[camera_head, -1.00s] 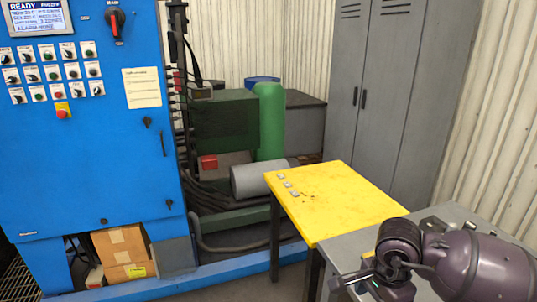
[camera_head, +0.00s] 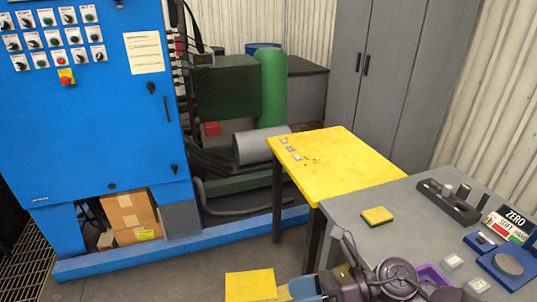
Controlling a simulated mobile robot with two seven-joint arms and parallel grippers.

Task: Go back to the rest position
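One of my arms, dark purple and apparently the right one, shows at the bottom right over the near edge of the grey table (camera_head: 372,212). Its gripper cannot be made out clearly, and I cannot tell whether its fingers are open or shut. A flat yellow piece (camera_head: 250,285) and a blue piece (camera_head: 307,288) show left of this arm at the bottom edge. I cannot tell whether the arm touches them. My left gripper is not in view.
A yellow table (camera_head: 335,165) with several small pale pieces adjoins the grey table. The grey table holds a yellow sponge (camera_head: 377,216), a dark block with pegs (camera_head: 447,203), a ZERO sign (camera_head: 510,222) and a blue device (camera_head: 505,262). A blue control cabinet (camera_head: 95,130) stands left. Open floor lies between.

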